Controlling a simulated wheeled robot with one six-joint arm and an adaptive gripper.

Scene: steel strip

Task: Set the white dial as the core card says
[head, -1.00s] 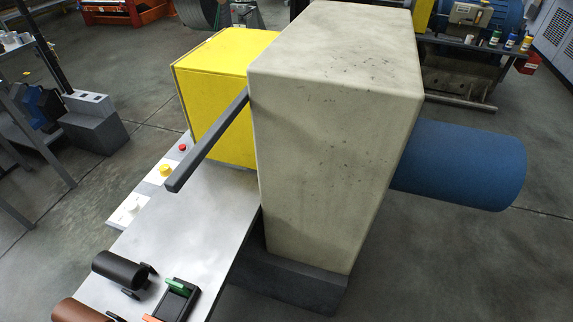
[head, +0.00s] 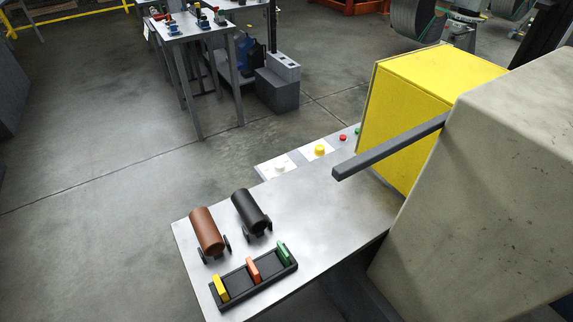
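The white dial (head: 280,168) sits on a white plate at the far edge of the grey bench top, left of a yellow dial (head: 319,150). Its setting is too small to read. A black tray (head: 254,277) on the bench holds a yellow card (head: 221,289), an orange card (head: 253,270) and a green card (head: 284,253), all standing on edge; no writing on them is legible. A brown core (head: 207,231) and a black core (head: 251,211) lie on dark stands behind the tray. My gripper is not in view.
A grey bar (head: 390,147) juts over the bench (head: 330,215) from the pale machine housing (head: 500,170). A yellow box (head: 410,115) stands at the bench's right, near red and green buttons. Another table (head: 190,28) stands at the back. Floor on the left is clear.

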